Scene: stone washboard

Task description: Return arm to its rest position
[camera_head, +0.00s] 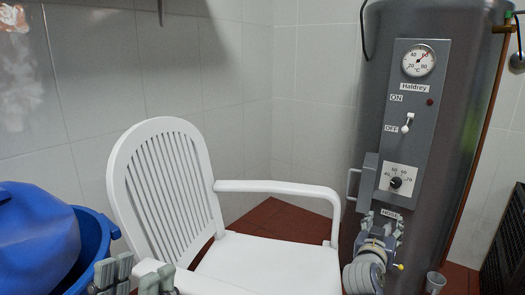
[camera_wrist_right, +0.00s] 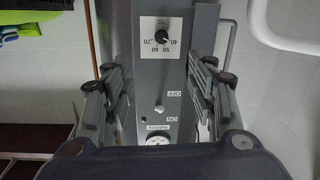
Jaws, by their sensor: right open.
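My right gripper (camera_head: 384,222) is in front of the lower part of the grey Haldrey water heater (camera_head: 466,130), below its control panel. In the right wrist view its fingers (camera_wrist_right: 158,90) are spread wide, with the panel (camera_wrist_right: 145,75) seen upside down between them and nothing held. The panel carries a white toggle switch (camera_head: 407,124) by the ON and OFF labels, a black temperature knob (camera_head: 396,182) and a round gauge (camera_head: 419,60). My left gripper (camera_head: 137,278) is at the bottom edge, in front of the white chair (camera_head: 270,265), with its fingers apart and empty.
The white armchair stands between my two grippers, its armrest (camera_head: 275,187) reaching toward the heater. A blue tub (camera_head: 96,240) with a blue item (camera_head: 35,230) is at the left. A small metal cup (camera_head: 435,282) is right of my right gripper. A black grille (camera_head: 508,240) is far right.

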